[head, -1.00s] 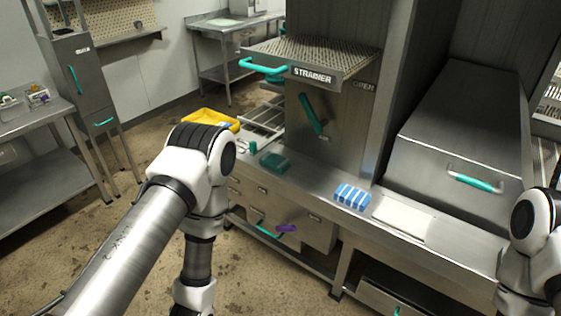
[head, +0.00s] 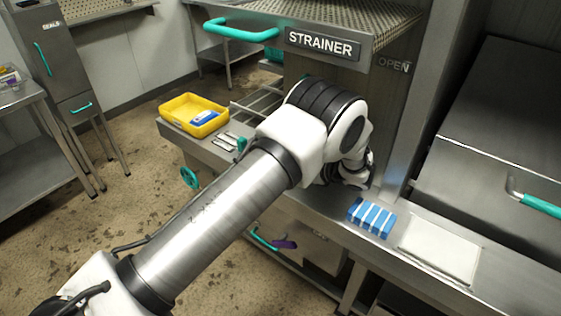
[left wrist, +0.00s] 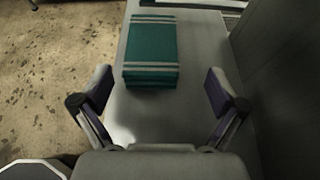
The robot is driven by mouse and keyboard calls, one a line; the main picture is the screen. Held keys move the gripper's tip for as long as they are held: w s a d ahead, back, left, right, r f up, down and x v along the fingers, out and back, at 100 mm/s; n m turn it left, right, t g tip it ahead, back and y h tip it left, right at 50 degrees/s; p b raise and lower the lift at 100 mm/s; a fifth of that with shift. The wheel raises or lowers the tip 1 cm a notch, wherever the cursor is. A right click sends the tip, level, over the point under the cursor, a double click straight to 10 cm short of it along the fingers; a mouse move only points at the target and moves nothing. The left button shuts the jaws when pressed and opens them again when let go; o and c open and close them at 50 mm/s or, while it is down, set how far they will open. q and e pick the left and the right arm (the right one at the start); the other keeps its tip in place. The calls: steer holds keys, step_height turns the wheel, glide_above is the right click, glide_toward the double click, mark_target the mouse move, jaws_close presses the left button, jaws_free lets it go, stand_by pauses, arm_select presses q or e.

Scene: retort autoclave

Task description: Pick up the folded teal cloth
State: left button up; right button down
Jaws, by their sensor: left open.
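The folded teal cloth (left wrist: 150,48) lies on the steel counter (left wrist: 160,118) in the left wrist view, a layered stack with pale stripes near its ends. My left gripper (left wrist: 159,90) is open, with its two fingers spread wide and nothing between them. The cloth lies just beyond the fingertips, slightly left of the middle of the gap. My right gripper is not in view.
A yellow tray (head: 180,122) stands at the counter's left end. A blue-and-white striped block (head: 371,217) and a white board (head: 438,250) lie to the right. The strainer shelf (head: 340,50) overhangs the counter. A dark wall (left wrist: 285,70) rises right of the gripper.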

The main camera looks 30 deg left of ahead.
arm_select(q)
steer(key=s+a, duration=0.1)
steer(key=a+p, duration=0.1)
steer(key=a, duration=0.1)
steer(key=shift+s+r, duration=0.1)
steer(key=shift+s, duration=0.3)
steer(key=shift+w+a+f, duration=0.3)
steer(key=shift+a+f, duration=0.2)
steer(key=shift+a, duration=0.05)
steer(key=shift+w+a+f, duration=0.3)
steer(key=shift+a+f, duration=0.2)
steer(key=shift+a, duration=0.05)
steer(key=shift+w+a+f, duration=0.15)
steer(key=shift+f, duration=0.05)
steer(key=shift+s+r, duration=0.2)
steer(key=shift+c, duration=0.7)
steer(key=shift+s, duration=0.1)
steer(key=c, duration=1)
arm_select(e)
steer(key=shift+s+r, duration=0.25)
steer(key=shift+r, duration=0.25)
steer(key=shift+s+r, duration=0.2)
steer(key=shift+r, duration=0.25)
